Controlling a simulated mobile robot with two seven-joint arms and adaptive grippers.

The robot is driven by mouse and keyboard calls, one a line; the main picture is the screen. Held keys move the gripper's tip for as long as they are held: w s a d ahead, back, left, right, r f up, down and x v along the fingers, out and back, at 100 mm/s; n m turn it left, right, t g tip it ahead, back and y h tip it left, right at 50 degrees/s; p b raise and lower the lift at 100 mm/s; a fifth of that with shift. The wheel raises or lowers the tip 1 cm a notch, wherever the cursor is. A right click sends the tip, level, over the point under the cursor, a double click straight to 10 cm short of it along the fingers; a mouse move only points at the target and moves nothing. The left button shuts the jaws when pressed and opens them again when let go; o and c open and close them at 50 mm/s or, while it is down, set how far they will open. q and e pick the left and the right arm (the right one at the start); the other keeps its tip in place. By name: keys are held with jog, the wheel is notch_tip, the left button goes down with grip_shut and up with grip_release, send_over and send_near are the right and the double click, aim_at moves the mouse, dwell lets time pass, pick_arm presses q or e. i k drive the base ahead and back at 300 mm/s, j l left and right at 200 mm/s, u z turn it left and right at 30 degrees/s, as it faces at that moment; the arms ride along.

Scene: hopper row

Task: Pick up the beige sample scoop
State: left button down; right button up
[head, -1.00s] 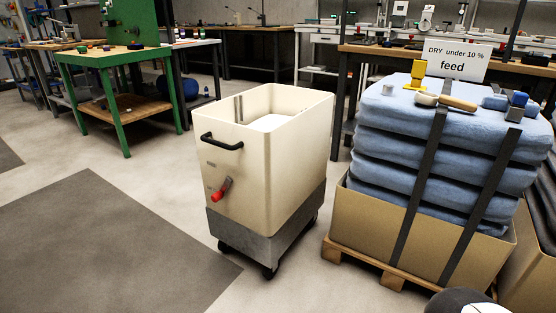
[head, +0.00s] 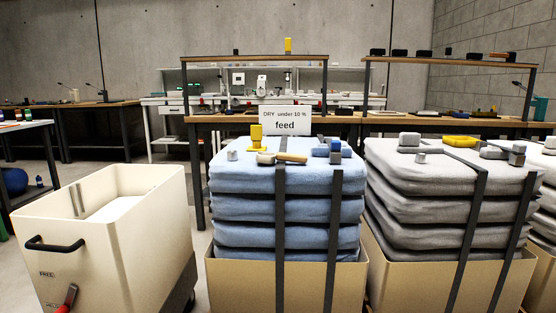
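The beige sample scoop (head: 266,158) lies on top of the stack of blue sacks (head: 285,205), near the front edge and left of its middle. Its beige bowl end is at the left, and a tan wooden-looking handle piece (head: 292,158) lies against it or belongs to it; I cannot tell which. A dark strap (head: 280,220) runs up the stack's front just below it. Neither of my grippers shows in the head view.
A yellow tool (head: 256,137), a small grey block (head: 232,155) and a blue-grey object (head: 335,152) share the stack top. A "DRY under 10 % feed" sign (head: 291,122) stands behind. A cream wheeled bin (head: 150,240) is at left, grey sacks (head: 440,200) at right.

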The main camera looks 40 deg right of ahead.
aim_at(266, 158)
jog(key=z, duration=2.2)
jog(key=i+j+u, duration=0.5)
jog(key=i, duration=0.3)
jog(key=i+j+u, duration=0.2)
jog(key=i+j, duration=0.1)
jog(key=i, duration=0.1)
